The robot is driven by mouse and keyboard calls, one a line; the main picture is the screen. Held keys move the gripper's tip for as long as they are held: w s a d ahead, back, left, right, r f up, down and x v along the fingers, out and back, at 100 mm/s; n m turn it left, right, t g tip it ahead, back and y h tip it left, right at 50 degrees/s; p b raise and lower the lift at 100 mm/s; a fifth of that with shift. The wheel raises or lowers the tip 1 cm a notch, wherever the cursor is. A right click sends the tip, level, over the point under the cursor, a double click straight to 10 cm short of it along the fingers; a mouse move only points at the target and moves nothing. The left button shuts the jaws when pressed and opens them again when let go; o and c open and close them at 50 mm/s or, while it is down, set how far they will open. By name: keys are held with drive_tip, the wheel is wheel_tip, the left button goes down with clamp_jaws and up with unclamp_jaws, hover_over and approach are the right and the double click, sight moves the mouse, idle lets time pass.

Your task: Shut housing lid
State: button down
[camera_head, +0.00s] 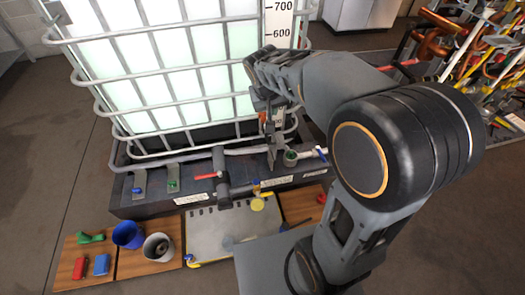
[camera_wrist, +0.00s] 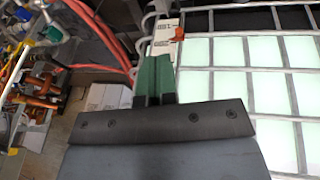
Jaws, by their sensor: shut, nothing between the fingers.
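My gripper (camera_wrist: 155,72) shows in the wrist view with two green fingers together and nothing between them. In the head view my gripper (camera_head: 272,125) is in front of the tank's level scale, above the dark ledge; its tips are partly lost against the clutter. No housing lid can be picked out with certainty. A flat grey panel (camera_head: 215,232) with notches along its back edge lies below and to the left of my gripper, apart from it; I cannot tell whether it is the lid.
A caged white tank (camera_head: 165,75) stands behind a dark ledge (camera_head: 135,203) bearing pipes and valves. A blue cup (camera_head: 128,235) and a grey cup (camera_head: 158,247) stand on the board at the lower left. Copper pipes crowd the upper right. Left floor is clear.

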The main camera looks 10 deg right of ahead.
drive_tip(key=w+a+f+h+b, duration=0.1)
drive_tip(key=w+a+f+b, duration=0.1)
drive_tip(key=w+f+b, duration=0.55)
drive_tip(key=w+a+f+h+b, duration=0.15)
drive_tip(key=w+f, duration=0.25)
drive_tip(key=f, duration=0.7)
drive_tip(key=w+a+f+b, duration=0.2)
drive_tip(key=w+f+b, duration=0.4)
drive_tip(key=f, duration=0.4)
drive_tip(key=d+r+b+x, duration=0.1)
drive_tip(key=b+x, duration=0.3)
drive_tip(key=x, duration=0.8)
drive_tip(key=shift+d+m+t, duration=0.3)
drive_tip(key=shift+d+t, duration=0.1)
drive_tip(key=shift+d, duration=0.45)
drive_tip(key=shift+r, duration=0.1)
